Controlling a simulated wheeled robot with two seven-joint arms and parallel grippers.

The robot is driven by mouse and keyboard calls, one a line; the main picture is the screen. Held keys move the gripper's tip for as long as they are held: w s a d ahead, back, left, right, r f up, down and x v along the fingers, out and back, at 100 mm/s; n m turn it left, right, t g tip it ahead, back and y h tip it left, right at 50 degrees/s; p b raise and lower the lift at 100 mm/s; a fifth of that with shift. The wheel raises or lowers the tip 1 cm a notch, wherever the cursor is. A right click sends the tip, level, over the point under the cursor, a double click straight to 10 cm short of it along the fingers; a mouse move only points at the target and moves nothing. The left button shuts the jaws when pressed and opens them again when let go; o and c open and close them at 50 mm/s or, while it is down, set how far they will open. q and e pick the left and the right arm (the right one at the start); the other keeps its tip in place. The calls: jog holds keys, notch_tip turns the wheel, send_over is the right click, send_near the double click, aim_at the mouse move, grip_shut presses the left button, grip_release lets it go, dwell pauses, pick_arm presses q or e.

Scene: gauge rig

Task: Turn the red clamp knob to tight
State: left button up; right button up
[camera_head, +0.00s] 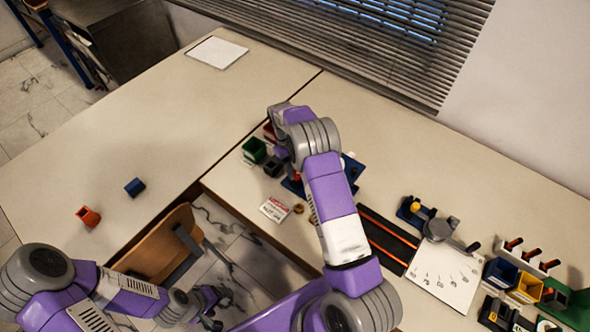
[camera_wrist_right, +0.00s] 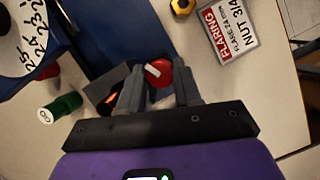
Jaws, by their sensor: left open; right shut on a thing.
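The red clamp knob (camera_wrist_right: 159,72), with a white pointer mark on its face, shows in the right wrist view. My right gripper (camera_wrist_right: 158,86) is shut on it, one finger on each side. The knob sits by a blue base plate (camera_wrist_right: 100,32), which also shows in the head view (camera_head: 355,168) partly behind my right arm. In the head view my right wrist covers most of the knob and the gripper. The white mark points up-left in the wrist view. My left gripper (camera_head: 210,307) is open and empty, low in the head view, over the floor gap near the chair.
A numbered white dial (camera_wrist_right: 22,42) and a green cylinder (camera_wrist_right: 63,105) are close to my right gripper. A red-and-white label card (camera_head: 274,209) and brass nuts lie in front. A green bin (camera_head: 254,150) stands left of the rig. The left table is mostly clear.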

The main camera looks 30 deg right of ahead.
jog(key=m+y, duration=0.1)
jog(key=m, duration=0.3)
jog(key=shift+d+m+t+y, duration=0.1)
jog(key=shift+m+t+y, duration=0.2)
jog(key=shift+m+y, duration=0.1)
dwell(0.5)
jog(key=o, duration=0.7)
jog(key=shift+o, duration=0.2)
jog(key=v, duration=0.7)
jog(key=shift+w+r, duration=0.15)
jog(key=shift+r, duration=0.15)
jog(key=shift+d, duration=0.1)
